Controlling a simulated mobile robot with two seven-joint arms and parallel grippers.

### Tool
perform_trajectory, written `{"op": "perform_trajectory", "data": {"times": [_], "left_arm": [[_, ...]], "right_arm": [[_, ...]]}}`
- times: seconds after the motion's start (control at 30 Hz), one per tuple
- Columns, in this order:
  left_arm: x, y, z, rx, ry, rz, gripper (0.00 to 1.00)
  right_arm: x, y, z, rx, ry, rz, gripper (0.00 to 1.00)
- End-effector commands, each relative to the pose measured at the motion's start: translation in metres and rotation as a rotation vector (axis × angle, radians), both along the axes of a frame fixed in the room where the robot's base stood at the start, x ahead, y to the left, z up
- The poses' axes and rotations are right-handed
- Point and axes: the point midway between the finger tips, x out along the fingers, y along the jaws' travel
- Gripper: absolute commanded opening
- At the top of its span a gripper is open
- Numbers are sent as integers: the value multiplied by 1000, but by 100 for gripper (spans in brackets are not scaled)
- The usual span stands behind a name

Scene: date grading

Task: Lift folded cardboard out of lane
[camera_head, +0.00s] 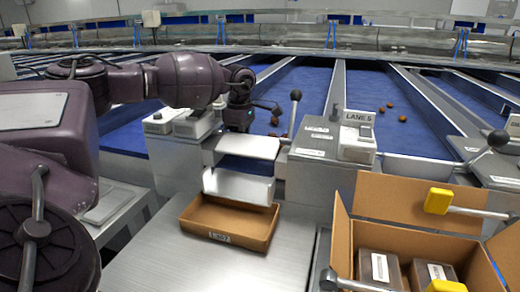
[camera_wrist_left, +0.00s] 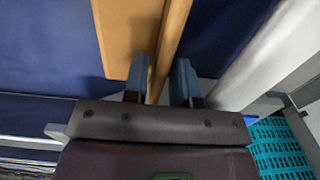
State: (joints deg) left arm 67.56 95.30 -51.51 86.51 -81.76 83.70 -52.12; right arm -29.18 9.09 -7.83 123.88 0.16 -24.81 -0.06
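The folded cardboard (camera_wrist_left: 127,35) is a tan piece with a narrow upright-looking strip along one side, over the blue lane surface in the left wrist view. My left gripper (camera_wrist_left: 161,80) has one finger on each side of its near end. A gap shows between the strip and the right finger, so the fingers are open around it; contact with the left finger is unclear. In the head view my left gripper (camera_head: 238,118) is low over the blue lane (camera_head: 292,88), behind the white chute. The cardboard cannot be made out there. My right gripper is not in view.
A shallow brown tray (camera_head: 205,233) stands below the white chute (camera_head: 238,187). A lane 5 post (camera_head: 312,160) and black-knobbed lever (camera_head: 295,98) stand just right of my left gripper. An open carton (camera_head: 342,235) holds dark boxes. Several dates (camera_head: 403,119) lie on the lanes.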

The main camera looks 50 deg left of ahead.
Motion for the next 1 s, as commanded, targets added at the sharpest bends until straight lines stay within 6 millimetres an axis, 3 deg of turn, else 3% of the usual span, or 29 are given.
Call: {"op": "perform_trajectory", "data": {"times": [0.27, 0.43, 0.83, 1.0], "left_arm": [[0, 0, -1, 0, -2, 0, 24], [0, 0, -1, 0, -2, 0, 0], [4, 1, 3, 0, -4, -1, 0], [8, 4, 26, 0, -9, -1, 0]], "right_arm": [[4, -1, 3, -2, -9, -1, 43], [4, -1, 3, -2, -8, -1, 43], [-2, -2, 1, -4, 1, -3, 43], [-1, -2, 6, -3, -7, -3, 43]]}}
